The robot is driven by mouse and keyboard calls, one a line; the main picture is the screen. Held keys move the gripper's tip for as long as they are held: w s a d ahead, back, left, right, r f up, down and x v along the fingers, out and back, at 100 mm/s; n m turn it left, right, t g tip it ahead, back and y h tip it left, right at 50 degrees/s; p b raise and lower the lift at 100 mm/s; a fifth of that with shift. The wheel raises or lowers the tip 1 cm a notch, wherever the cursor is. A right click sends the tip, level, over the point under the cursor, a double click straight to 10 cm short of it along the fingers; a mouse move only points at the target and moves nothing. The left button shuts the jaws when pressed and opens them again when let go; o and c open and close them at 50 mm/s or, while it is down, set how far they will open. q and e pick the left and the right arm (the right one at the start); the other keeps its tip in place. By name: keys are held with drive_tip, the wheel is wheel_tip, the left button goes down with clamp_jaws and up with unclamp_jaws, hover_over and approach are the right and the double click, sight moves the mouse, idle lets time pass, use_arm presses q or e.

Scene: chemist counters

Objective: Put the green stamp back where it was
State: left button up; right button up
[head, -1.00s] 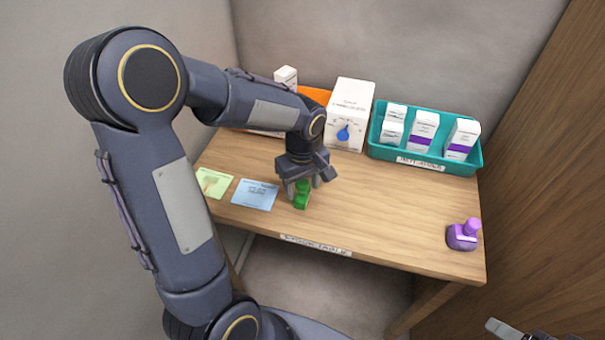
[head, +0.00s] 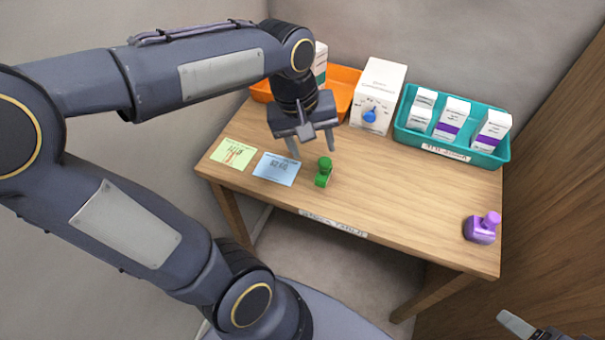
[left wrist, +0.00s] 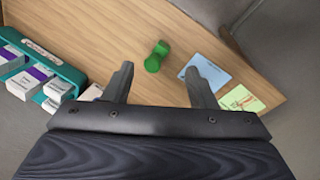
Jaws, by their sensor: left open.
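The green stamp (head: 323,173) stands upright on the wooden table, just right of the blue card (head: 277,169). My left gripper (head: 312,152) is open and empty, above and slightly behind the stamp, not touching it. In the left wrist view the stamp (left wrist: 156,56) shows beyond the open fingertips (left wrist: 158,70), with the blue card (left wrist: 207,72) beside it. Only a tip of my right gripper (head: 517,324) shows at the bottom right of the head view.
A green card (head: 233,153) lies left of the blue one. A purple stamp (head: 481,229) stands at the right front. A teal tray (head: 452,151) with boxes, a white box with a blue knob (head: 378,95) and an orange tray (head: 342,76) line the back. The table's middle is clear.

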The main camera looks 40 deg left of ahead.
use_arm(q)
drive_tip(key=s+d+f+m+t+h, duration=0.2)
drive_tip(key=s+m, duration=0.4)
drive_tip(key=s, duration=0.4)
drive_tip(key=shift+s+d+m+t, duration=0.15)
drive_tip(key=shift+d+m+t, duration=0.15)
drive_tip(key=shift+d+t, duration=0.65)
drive_tip(key=shift+a+f, duration=0.1)
